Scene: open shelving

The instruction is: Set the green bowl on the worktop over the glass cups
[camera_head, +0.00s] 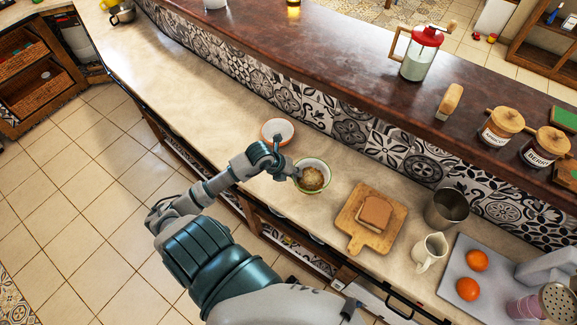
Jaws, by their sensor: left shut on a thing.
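The green bowl (326,186) is pale with a green rim and sits on the light worktop (222,118), with something round and brown inside it. My left gripper (292,170) is at the bowl's left rim and is shut on it. I cannot tell whether the bowl is lifted off the surface. I cannot make out the glass cups in this view. My right gripper is not in view.
A white dish with an orange rim (278,131) lies just behind my left gripper. To the right are a cutting board (350,228) with bread, a metal cup (446,208), a white jug (430,252) and a grey tray (452,262) with oranges.

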